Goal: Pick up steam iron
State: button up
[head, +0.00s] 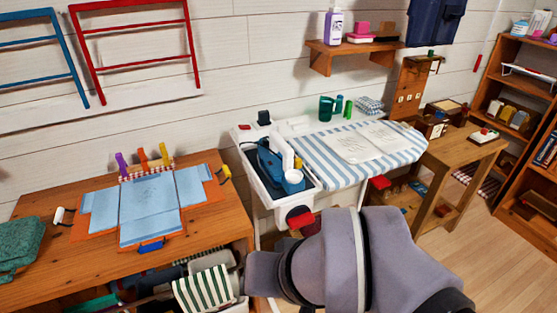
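A blue appliance with a white upright part, which looks like the steam iron (270,160), sits in a white tray (262,184) at the left end of the ironing board (316,156). A blue-and-white round thing (292,181) is beside it at the tray's front. The iron's lower part is hidden by the tray wall. My grey arm crosses the lower middle, in front of and below the board. I cannot make out my gripper's fingers, and nothing of mine touches the iron.
A wooden table (40,205) with blue sheets stands at left. Below it are bins and a green-striped cloth (203,288). A wall shelf (322,58) hangs above the board. A wooden bench (465,152) and bookcase (520,70) stand at right, with bare floor in front.

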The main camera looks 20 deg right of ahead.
aim_at(277, 172)
jog(key=i+l+u, duration=0.2)
jog(key=i+l, duration=0.15)
jog(key=i+l+u, duration=0.15)
jog(key=i+l, duration=0.15)
jog(key=i+l+u, duration=0.2)
jog(key=l, duration=0.35)
jog(key=i, duration=0.1)
